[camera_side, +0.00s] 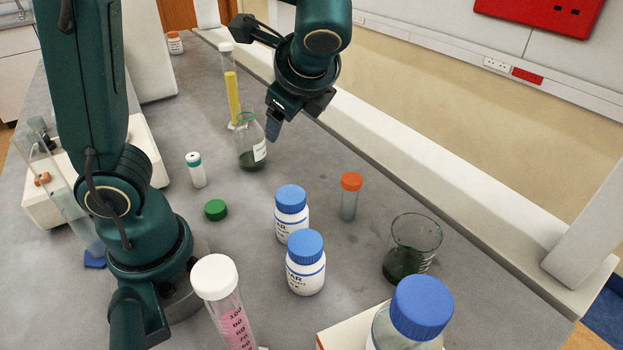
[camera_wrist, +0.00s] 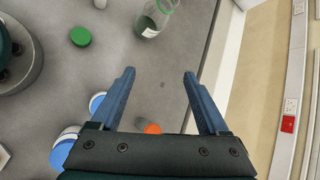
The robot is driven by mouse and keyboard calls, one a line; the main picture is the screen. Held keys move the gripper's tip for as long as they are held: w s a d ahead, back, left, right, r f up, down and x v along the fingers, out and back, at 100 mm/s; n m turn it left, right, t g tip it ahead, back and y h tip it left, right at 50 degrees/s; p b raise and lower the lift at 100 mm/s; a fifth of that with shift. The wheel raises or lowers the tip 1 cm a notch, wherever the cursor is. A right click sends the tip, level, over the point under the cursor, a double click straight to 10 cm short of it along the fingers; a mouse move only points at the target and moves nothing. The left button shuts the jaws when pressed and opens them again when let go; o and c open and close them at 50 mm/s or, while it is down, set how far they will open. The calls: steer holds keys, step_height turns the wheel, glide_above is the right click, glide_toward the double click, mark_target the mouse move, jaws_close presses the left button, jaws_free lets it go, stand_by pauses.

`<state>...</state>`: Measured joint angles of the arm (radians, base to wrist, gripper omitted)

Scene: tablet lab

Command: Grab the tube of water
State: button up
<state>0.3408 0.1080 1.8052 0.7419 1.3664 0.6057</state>
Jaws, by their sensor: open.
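A small clear tube with an orange cap (camera_side: 349,203) stands upright on the grey bench, right of the blue-capped bottles. Its contents look clear or greyish; I cannot read a label. Its orange cap shows in the wrist view (camera_wrist: 152,128), low in the picture at the gripper's palm edge, with the body hidden. My gripper (camera_side: 273,128) is above the bench, up and left of the tube and apart from it. In the wrist view my gripper (camera_wrist: 158,75) has its two blue fingers spread, with only bare bench showing between their tips.
A glass bottle with dark green contents (camera_side: 250,155) stands near my gripper. Two blue-capped white bottles (camera_side: 305,275) stand left of the tube, a beaker (camera_side: 407,258) right of it. A green cap (camera_side: 215,210) and white-capped vial (camera_side: 197,173) are further left. A raised ledge (camera_side: 470,205) borders the bench.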

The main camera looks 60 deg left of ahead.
mark_target(354, 183)
steer(key=w+d+f+m+t+y, duration=0.1)
steer(key=w+d+f+m, duration=0.1)
steer(key=d+f+m, duration=0.1)
steer(key=w+d+f+m+t+y, duration=0.1)
steer(key=w+d+f+m, duration=0.1)
steer(key=d+f+m, duration=0.1)
steer(key=w+d+f+m+t+y, duration=0.1)
steer(key=w+d+f+m+y, duration=0.1)
steer(key=f+m, duration=0.1)
steer(key=shift+w+d+f, duration=0.35)
steer(key=shift+d+f, duration=0.05)
steer(key=shift+f, duration=0.05)
steer(key=shift+s+d+f+m, duration=0.1)
steer(key=shift+f+m, duration=0.1)
steer(key=shift+m, duration=0.2)
steer(key=shift+t, duration=0.3)
steer(key=shift+x, duration=2.45)
jaws_close()
